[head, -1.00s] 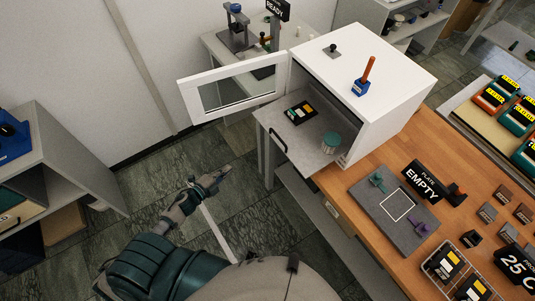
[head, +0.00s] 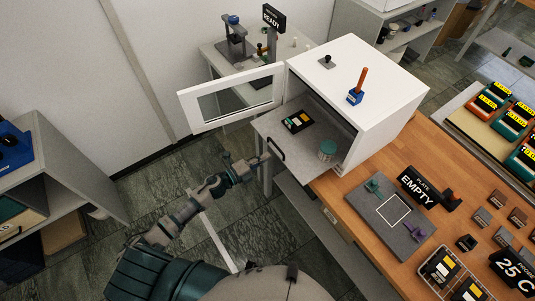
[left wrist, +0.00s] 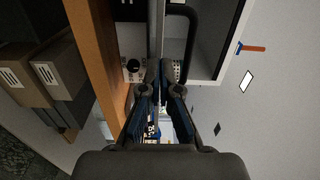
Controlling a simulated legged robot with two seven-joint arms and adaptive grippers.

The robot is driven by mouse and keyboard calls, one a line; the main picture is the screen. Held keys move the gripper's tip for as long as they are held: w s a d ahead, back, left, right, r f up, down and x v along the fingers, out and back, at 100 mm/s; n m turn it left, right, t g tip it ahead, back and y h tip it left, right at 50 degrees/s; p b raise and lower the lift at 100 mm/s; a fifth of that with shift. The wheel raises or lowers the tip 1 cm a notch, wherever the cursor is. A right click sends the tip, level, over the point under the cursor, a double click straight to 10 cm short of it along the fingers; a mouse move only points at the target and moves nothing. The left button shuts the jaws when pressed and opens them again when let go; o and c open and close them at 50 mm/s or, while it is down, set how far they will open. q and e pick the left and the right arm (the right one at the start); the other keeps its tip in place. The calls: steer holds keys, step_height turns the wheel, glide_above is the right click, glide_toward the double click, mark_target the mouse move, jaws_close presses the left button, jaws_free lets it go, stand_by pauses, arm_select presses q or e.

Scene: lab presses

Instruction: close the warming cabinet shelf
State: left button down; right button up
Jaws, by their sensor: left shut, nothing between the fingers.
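The white warming cabinet (head: 375,85) stands on the bench with its windowed door (head: 232,99) swung open to the left. Its grey shelf (head: 292,142) is pulled out through the opening. A dark handle (head: 277,149) is on the shelf's front edge, and a black handle bar (left wrist: 191,40) shows in the left wrist view. A black plate with coloured labels (head: 298,121) and a teal jar (head: 327,150) sit on the shelf. My left gripper (head: 260,159) is shut and empty, close to the left of the handle; contact cannot be told. My right gripper is not in view.
The wooden bench (head: 330,190) extends to the right, with a grey pad (head: 375,235) and an EMPTY sign (head: 425,188). A blue block with an orange stick (head: 357,92) stands on the cabinet. Open floor lies left of the bench, before a grey shelf unit (head: 60,165).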

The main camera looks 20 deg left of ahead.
arm_select(q)
steer(key=shift+x, duration=1)
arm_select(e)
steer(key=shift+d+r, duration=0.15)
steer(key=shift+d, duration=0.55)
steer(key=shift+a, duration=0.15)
